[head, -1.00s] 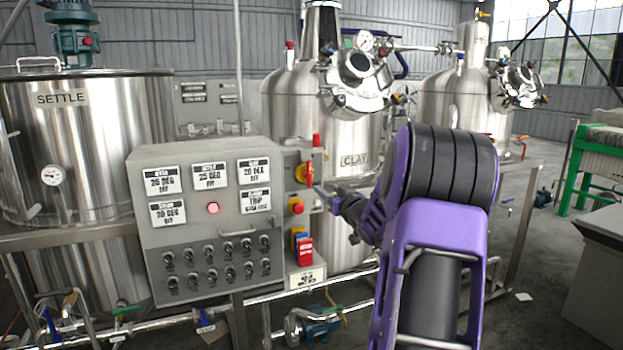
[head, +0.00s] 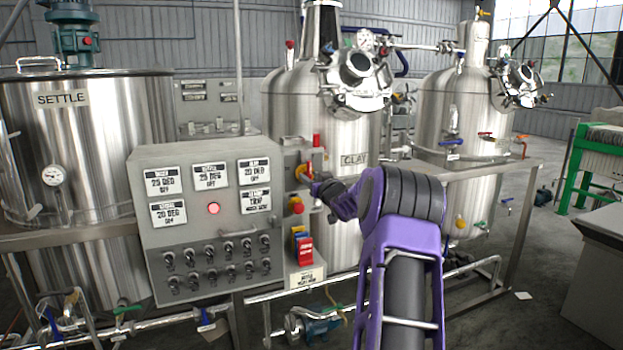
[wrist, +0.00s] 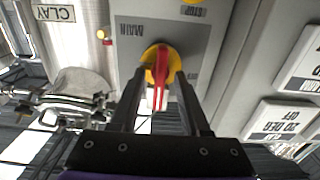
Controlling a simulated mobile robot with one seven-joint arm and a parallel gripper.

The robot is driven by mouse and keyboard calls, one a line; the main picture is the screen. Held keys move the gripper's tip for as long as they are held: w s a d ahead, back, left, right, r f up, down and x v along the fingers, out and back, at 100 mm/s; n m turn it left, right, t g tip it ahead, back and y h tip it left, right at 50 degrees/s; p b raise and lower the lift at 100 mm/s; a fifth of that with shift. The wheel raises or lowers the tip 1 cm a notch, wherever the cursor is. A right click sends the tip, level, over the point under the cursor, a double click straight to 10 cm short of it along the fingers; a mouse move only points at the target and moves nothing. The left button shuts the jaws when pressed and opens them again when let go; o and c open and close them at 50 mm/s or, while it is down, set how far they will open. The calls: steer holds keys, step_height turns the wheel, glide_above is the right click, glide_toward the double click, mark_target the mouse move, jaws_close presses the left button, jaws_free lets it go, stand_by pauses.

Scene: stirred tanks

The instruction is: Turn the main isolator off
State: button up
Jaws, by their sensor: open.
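The main isolator is a red handle on a yellow disc (wrist: 153,54), on a grey plate marked MAIN, which reads upside down in the wrist view. Its handle lies about in line with the fingers there. In the head view the isolator (head: 302,174) is on the right side of the control panel, partly covered by my gripper. My gripper (wrist: 160,80) is open, with one finger on each side of the red handle. I cannot tell whether either finger touches it. In the head view my gripper (head: 312,184) is up against the isolator.
Below the isolator are a red button on yellow (head: 296,206) and red tags (head: 305,251). The grey control panel (head: 150,235) with labels and knobs is to the left. The CLAY tank (head: 340,130) stands behind; a steel rail (head: 470,172) runs to the right.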

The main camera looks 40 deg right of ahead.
jaws_close()
steer(key=shift+n, duration=0.3)
steer(key=shift+a+f+n+b, duration=0.1)
steer(key=shift+n+b, duration=1.65)
steer(key=shift+n, duration=2.6)
steer(key=shift+a+f+n+b, duration=0.1)
steer(key=shift+n+b, duration=1.6)
steer(key=shift+n, duration=2.65)
